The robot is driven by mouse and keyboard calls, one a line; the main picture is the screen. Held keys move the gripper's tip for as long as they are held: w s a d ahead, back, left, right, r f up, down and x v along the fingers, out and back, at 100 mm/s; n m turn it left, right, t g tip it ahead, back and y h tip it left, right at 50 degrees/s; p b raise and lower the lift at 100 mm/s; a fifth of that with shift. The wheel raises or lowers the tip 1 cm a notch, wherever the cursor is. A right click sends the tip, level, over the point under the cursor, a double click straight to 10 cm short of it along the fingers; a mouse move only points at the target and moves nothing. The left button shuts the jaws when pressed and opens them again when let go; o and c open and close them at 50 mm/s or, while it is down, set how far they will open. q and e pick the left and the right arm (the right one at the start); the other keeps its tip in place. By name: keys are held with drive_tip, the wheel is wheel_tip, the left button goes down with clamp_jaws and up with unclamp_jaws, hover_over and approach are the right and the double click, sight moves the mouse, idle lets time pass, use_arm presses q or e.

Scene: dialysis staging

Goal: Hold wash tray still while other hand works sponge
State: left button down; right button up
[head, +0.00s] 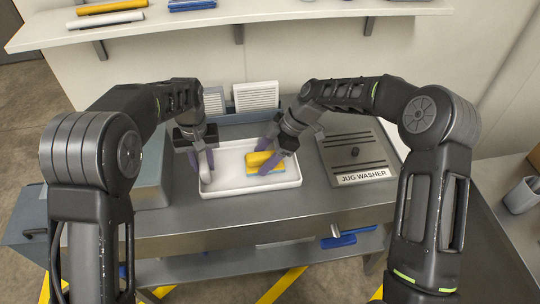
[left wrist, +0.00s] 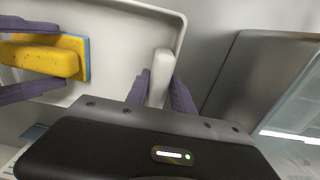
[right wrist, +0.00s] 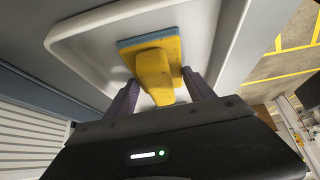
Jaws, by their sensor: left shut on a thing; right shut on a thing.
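The white wash tray (head: 235,187) lies on the metal counter. My left gripper (head: 202,166) is at the tray's left end, its purple fingers shut on the tray's white grip (left wrist: 159,78), one finger on each side. A yellow sponge (head: 262,159) with a blue layer is inside the tray, toward its right half. My right gripper (head: 270,158) is shut on the sponge's raised yellow part (right wrist: 154,72). In the right wrist view the blue layer (right wrist: 148,39) faces the tray floor. I cannot tell whether it touches the floor.
A panel labelled JUG WASHER (head: 357,157) is right of the tray. A blue rack with white slatted panels (head: 256,96) stands behind it. A grey box (head: 152,170) is at the left. A shelf (head: 240,14) runs above. The counter front (head: 250,213) is clear.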

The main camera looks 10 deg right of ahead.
use_arm(q)
drive_tip(key=shift+d, duration=0.15)
use_arm(e)
drive_tip(key=shift+s+a, duration=0.1)
drive_tip(key=shift+a, duration=0.35)
drive_tip(key=shift+r, duration=4.05)
drive_tip(key=shift+f, duration=0.1)
